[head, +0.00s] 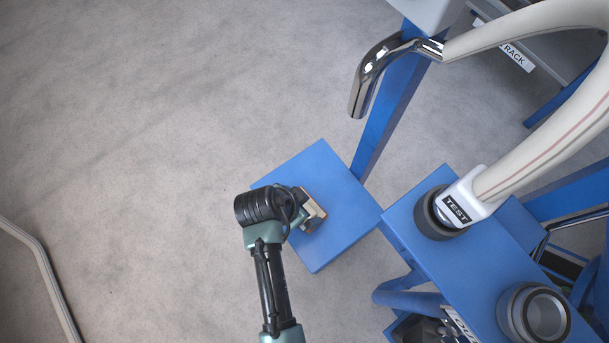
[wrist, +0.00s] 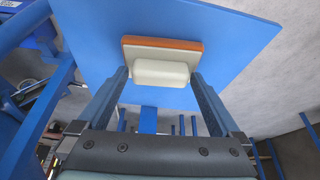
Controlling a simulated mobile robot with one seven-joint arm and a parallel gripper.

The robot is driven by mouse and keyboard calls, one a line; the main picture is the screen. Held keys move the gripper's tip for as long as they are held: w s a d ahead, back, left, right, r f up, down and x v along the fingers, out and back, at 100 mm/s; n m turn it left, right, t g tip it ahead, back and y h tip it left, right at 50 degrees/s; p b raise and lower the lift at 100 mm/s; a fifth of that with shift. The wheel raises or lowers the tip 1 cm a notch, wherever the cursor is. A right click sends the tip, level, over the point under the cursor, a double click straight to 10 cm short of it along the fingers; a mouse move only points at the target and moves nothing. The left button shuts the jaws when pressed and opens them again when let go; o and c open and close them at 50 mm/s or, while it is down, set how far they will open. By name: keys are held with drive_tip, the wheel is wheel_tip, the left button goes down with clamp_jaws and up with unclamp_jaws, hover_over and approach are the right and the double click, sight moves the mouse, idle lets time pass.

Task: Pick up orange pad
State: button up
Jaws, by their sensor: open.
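The orange pad (wrist: 162,44) is a flat orange slab with a cream block-shaped handle (wrist: 160,73) on it, seen in the wrist view. It lies on the blue square platform (head: 345,235). In the head view the pad (head: 317,209) shows only in part, because my arm covers some of it. My gripper (wrist: 160,78) is open, with one finger at each side of the cream handle. Gaps seem to show between the fingers and the handle. In the head view my gripper (head: 303,207) is over the platform at the pad.
A second blue stand (head: 470,265) to the right carries a hose end labelled TEST (head: 460,203) and a grey ring socket (head: 535,313). A chrome bent pipe (head: 371,75) hangs above a blue post (head: 385,115). Open grey floor lies left.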

drive_tip(key=shift+c, duration=0.3)
drive_tip(key=c, duration=1)
wheel_tip(320, 180, up, 10)
drive_tip(key=p, duration=0.4)
drive_tip(key=shift+c, duration=0.2)
